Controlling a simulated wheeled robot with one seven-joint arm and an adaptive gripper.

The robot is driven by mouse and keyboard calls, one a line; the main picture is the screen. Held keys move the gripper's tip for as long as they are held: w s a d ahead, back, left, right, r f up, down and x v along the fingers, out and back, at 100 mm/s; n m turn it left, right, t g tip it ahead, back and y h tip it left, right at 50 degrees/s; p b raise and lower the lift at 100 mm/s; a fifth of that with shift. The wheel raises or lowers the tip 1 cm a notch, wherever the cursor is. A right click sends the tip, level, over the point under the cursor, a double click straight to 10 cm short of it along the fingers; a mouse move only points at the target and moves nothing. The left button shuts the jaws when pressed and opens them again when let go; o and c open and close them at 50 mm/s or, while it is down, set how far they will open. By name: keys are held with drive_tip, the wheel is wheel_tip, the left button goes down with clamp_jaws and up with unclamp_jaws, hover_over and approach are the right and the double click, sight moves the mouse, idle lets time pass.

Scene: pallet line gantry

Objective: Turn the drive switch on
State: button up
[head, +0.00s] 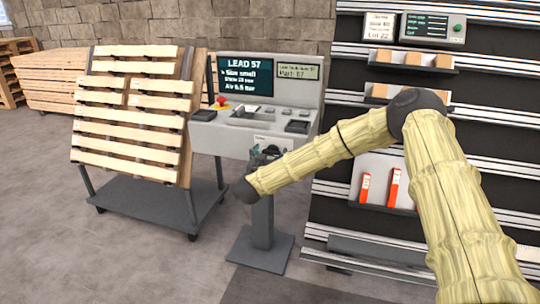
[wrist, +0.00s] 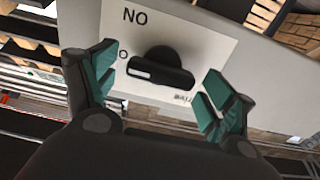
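The drive switch is a black rotary knob (wrist: 160,72) with a bar handle, on a white plate (wrist: 205,45) on the grey console. In the wrist view its handle lies nearly level, slightly tilted, with a white mark on its left end beside a partly hidden "O". Letters reading "NO" stand above it, and small partly hidden text lies at the lower right. My gripper (wrist: 160,88) is open, with a teal-padded finger on each side of the knob and visible gaps. In the head view my gripper (head: 266,154) is at the console's front, largely hidden by my arm.
The console (head: 308,95) has a screen (head: 245,76) and a red emergency button (head: 221,101). A cart with a leaning wooden pallet (head: 130,115) stands at left. A rack (head: 345,110) with boxes stands at right. The floor at front left is clear.

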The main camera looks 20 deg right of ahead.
drive_tip(key=c, duration=0.8)
drive_tip(key=shift+m, duration=0.3)
drive_tip(key=m, duration=0.5)
drive_tip(key=m+b, duration=0.1)
drive_tip(key=m, duration=0.2)
drive_tip(key=shift+s+d+f, duration=0.1)
drive_tip(key=shift+d+f, duration=0.05)
drive_tip(key=m+b, duration=0.2)
drive_tip(key=m, duration=0.2)
drive_tip(key=shift+f+m, duration=0.1)
drive_tip(key=shift+m, duration=0.2)
drive_tip(key=m+b, duration=0.2)
drive_tip(key=m, duration=0.2)
drive_tip(key=shift+m, duration=0.3)
